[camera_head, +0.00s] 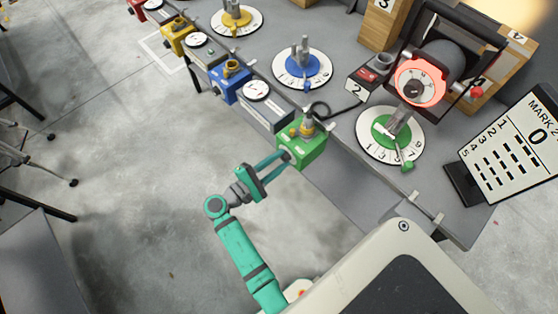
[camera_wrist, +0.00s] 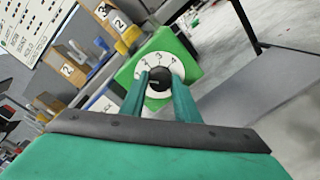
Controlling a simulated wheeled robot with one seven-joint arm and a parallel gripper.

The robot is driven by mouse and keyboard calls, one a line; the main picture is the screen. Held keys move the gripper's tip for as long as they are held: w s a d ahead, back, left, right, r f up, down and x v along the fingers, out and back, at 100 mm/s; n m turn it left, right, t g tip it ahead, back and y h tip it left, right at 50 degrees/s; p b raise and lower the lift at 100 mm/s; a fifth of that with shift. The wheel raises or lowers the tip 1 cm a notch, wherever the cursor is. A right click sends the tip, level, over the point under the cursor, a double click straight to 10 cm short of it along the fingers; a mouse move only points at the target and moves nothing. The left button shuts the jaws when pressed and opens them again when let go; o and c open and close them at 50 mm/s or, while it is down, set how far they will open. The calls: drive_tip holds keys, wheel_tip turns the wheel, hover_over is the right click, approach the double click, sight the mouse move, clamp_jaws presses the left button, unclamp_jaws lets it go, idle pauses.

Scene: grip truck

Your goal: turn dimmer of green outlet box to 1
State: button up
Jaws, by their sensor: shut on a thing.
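The green outlet box (camera_head: 303,149) sits at the front edge of the grey table in the head view. In the wrist view, the green box (camera_wrist: 189,60) shows its front face with a white dial plate and a black dimmer knob (camera_wrist: 159,80). Numbers are printed around the knob; I read 2, 3 and 4 there, and the knob's exact setting is unclear. My gripper (camera_head: 285,158) reaches the box's front side. Its two teal fingers (camera_wrist: 160,92) are shut on the dimmer knob, one on each side.
Blue (camera_head: 229,81) and yellow (camera_head: 177,36) outlet boxes stand farther along the same edge. A dial plate with a green pointer (camera_head: 406,165) and a lamp glowing red (camera_head: 419,83) are on the table. A scoreboard (camera_head: 512,142) stands right. Open floor lies left of my arm.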

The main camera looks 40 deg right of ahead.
drive_tip(key=o, duration=1)
drive_tip(key=shift+o, duration=0.2)
drive_tip(key=a, duration=1)
drive_tip(key=shift+s+a+r, duration=0.2)
drive_tip(key=shift+s+a, duration=0.1)
drive_tip(key=shift+a, duration=0.1)
